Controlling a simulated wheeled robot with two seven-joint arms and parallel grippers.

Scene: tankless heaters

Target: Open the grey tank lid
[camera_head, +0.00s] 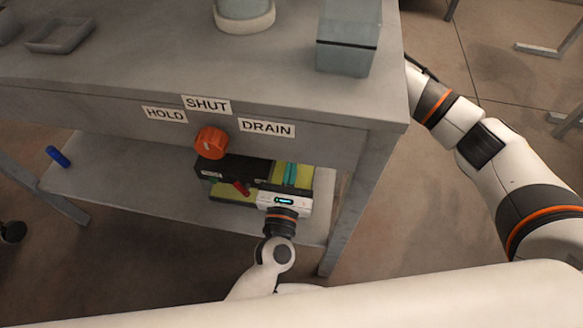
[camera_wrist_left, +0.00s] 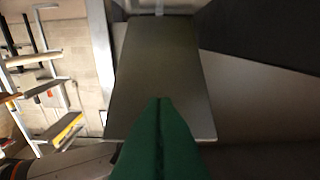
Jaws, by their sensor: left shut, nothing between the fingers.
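My left gripper (camera_head: 291,174) is low at the front of the bench, below the worktop and over the lower shelf. Its green fingers (camera_wrist_left: 160,125) are shut together and empty in the left wrist view. Beyond the fingertips, a flat grey panel (camera_wrist_left: 160,60) fills the middle of that view; I cannot tell whether it is the tank lid. A blue-grey translucent tank (camera_head: 346,57) stands at the worktop's right end, its top cut off by the frame. No grey lid is clearly identifiable in the head view. My right arm reaches behind the bench's right edge, its gripper unseen.
An orange knob (camera_head: 211,142) on the bench front points near the SHUT label (camera_head: 206,104), between HOLD and DRAIN. A black box (camera_head: 230,174) and a yellow-green item (camera_head: 305,178) sit on the lower shelf (camera_head: 120,180). A grey tray (camera_head: 60,35) stands at the worktop's left.

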